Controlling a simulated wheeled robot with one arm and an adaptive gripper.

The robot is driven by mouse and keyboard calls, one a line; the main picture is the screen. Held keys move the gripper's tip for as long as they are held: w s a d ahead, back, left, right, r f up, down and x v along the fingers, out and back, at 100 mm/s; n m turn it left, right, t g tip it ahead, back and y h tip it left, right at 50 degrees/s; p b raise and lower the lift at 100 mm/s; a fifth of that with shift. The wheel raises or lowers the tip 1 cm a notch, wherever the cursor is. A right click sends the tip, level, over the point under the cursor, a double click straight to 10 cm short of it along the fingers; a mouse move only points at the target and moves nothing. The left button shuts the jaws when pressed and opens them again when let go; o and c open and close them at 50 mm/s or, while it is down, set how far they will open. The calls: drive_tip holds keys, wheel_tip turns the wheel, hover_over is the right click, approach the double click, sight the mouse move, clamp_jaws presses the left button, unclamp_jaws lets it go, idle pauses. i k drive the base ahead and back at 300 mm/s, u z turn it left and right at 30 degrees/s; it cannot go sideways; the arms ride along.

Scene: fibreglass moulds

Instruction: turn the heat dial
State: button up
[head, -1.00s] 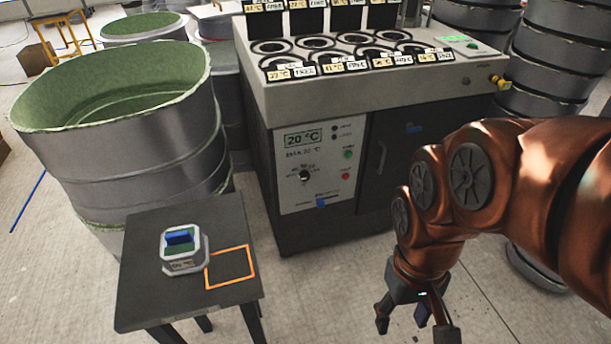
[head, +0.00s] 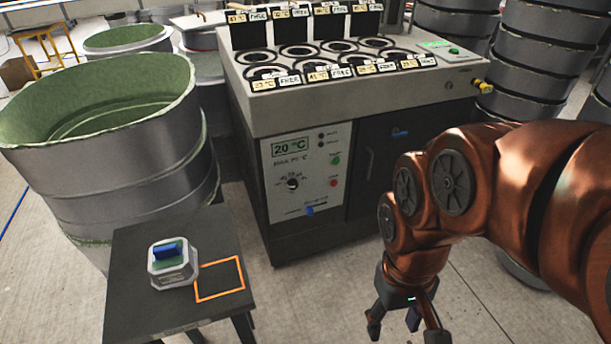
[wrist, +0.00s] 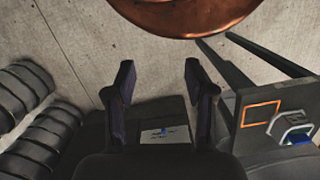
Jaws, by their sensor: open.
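The heat dial (head: 292,184) is a small black knob with a white mark, set in the pale control panel (head: 305,170) on the front of the grey heating cabinet (head: 350,115). A display (head: 290,147) above the dial reads 20 °C. My gripper (head: 404,330) hangs low at the right, in front of the cabinet, pointing down and apart from the panel. In the wrist view the two fingers of my gripper (wrist: 158,85) stand apart with nothing between them. The panel shows small between them there (wrist: 165,134); the dial is too small to make out.
A dark stool (head: 130,290) at the lower left bears a grey device (head: 172,264) with a blue top, beside an orange square outline (head: 220,279). Large grey moulds (head: 110,150) stand at left and stacked rings (head: 550,50) at right. Floor before the cabinet is clear.

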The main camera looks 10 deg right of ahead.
sight(292, 185)
drive_tip(key=u, duration=0.75)
drive_tip(key=k, duration=1.1)
drive_tip(key=u, duration=1.15)
drive_tip(key=i, duration=0.9)
drive_tip(key=z, duration=1.05)
drive_tip(key=i, duration=0.5)
drive_tip(key=z, duration=0.35)
